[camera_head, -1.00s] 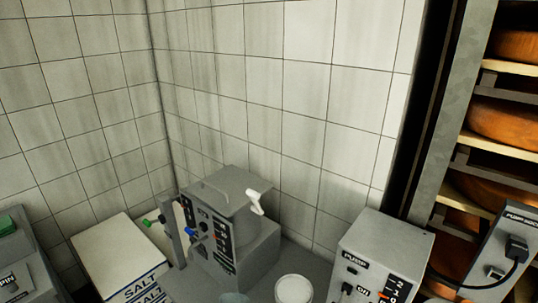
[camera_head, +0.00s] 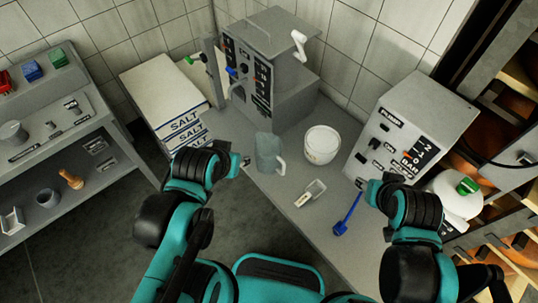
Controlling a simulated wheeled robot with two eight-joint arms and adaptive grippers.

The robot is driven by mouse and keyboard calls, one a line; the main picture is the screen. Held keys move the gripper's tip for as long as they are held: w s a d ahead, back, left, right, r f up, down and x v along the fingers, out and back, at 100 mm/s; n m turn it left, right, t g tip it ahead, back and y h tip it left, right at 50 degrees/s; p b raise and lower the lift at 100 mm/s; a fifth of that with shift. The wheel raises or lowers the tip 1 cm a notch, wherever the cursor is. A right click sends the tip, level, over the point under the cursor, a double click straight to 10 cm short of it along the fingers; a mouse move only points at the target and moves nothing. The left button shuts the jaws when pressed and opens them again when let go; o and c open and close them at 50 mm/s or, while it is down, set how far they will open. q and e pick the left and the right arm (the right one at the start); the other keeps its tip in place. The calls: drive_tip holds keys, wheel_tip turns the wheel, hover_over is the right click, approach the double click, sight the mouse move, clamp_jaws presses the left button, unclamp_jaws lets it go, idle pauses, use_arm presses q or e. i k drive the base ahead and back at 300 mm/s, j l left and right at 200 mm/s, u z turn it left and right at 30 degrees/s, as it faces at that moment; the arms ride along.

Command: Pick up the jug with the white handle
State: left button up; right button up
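A grey-green jug (camera_head: 267,150) stands upright on the grey worktop (camera_head: 270,205), left of a white tub. Its pale, whitish handle (camera_head: 281,166) is on its right side, towards the front. My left gripper (camera_head: 244,162) is just left of the jug, seemingly apart from it. My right gripper (camera_head: 362,184) is over the right part of the worktop, near the blue-handled tool and away from the jug. Both grippers are small and partly hidden by their own arms, so their opening does not show clearly.
A white tub (camera_head: 322,145) stands close right of the jug. A small scoop (camera_head: 313,191) and a blue tool (camera_head: 347,214) lie in front. A grey machine (camera_head: 268,70) is behind, a control box (camera_head: 415,125) right, salt sacks (camera_head: 165,95) left.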

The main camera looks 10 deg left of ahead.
sight(268, 147)
drive_tip(key=j, duration=0.7)
drive_tip(key=i+j, duration=0.15)
drive_tip(key=j, duration=0.55)
drive_tip(key=j+z, duration=0.15)
drive_tip(key=z, duration=1.55)
